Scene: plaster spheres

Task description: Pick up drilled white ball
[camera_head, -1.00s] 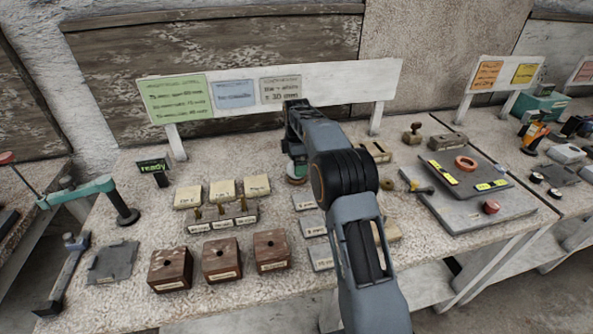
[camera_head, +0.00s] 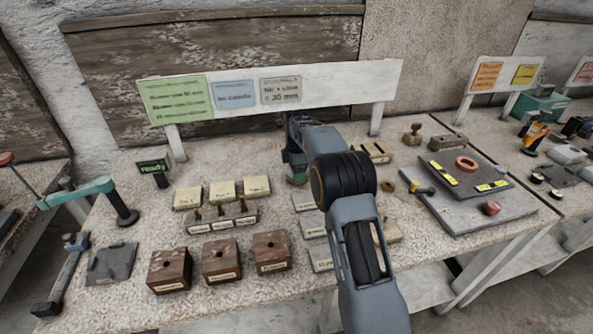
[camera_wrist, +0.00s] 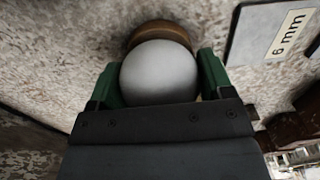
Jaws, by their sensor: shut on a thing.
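The white ball (camera_wrist: 160,72) sits between the two green fingers of my gripper (camera_wrist: 157,80) in the wrist view. The fingers touch its left and right sides and are shut on it. No drilled hole shows on the side facing the camera. A brown round rim (camera_wrist: 158,31) shows just beyond the ball; I cannot tell whether the ball touches it. In the head view my gripper (camera_head: 296,176) is low over the middle of the table, and my arm hides the ball.
Three brown blocks (camera_head: 222,260) stand at the table's front left. Pale blocks (camera_head: 222,190) and a rack with small brass pieces (camera_head: 221,222) lie left of my gripper. Grey labelled plates (camera_head: 313,226) lie close by. A sign board (camera_head: 335,85) stands behind.

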